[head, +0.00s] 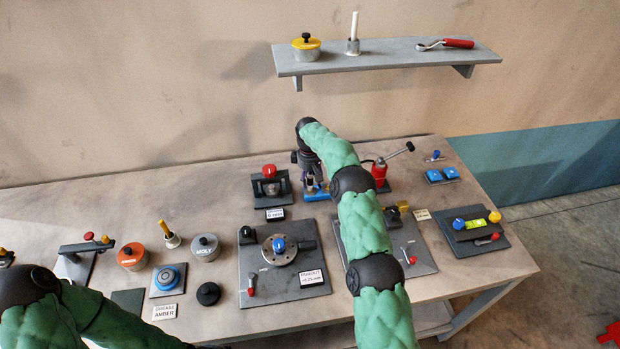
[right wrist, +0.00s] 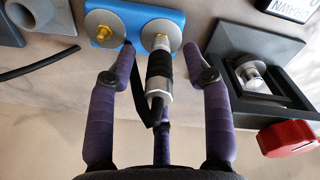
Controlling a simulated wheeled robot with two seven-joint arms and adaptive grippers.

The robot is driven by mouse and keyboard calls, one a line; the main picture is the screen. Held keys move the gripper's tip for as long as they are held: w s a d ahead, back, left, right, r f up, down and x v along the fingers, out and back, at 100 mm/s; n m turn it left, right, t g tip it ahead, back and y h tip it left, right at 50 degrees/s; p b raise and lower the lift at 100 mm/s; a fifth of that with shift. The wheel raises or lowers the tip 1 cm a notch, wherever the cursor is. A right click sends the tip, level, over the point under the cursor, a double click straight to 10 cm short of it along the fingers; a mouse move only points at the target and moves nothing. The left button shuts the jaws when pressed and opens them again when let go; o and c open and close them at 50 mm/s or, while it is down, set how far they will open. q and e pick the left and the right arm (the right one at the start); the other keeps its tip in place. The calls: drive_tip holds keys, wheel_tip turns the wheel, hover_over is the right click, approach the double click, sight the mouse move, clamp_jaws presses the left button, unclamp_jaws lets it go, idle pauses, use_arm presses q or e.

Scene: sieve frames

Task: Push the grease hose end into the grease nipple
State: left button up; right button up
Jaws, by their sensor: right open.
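The grease hose end (right wrist: 160,78), a silver coupler with a black sleeve, stands between the open fingers of my right gripper (right wrist: 159,58) in the right wrist view. I see gaps on both sides of it. Its tip meets or lines up with a brass nipple (right wrist: 162,41) on a round washer; I cannot tell how deep it sits. A second brass nipple (right wrist: 100,31) is bare to its left. Both are on a blue block (right wrist: 138,22). In the head view my right gripper (head: 312,177) is over the blue block (head: 317,194). My left gripper is out of view.
A red pump with a lever (head: 379,173) stands right of my right gripper. A black vise-like fixture with a red knob (head: 270,172) stands left. Several plates and tins cover the bench (head: 200,195). A shelf (head: 385,60) hangs above.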

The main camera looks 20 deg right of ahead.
drive_tip(key=r, duration=1.2)
drive_tip(key=shift+s+a, duration=0.15)
drive_tip(key=shift+a, duration=0.1)
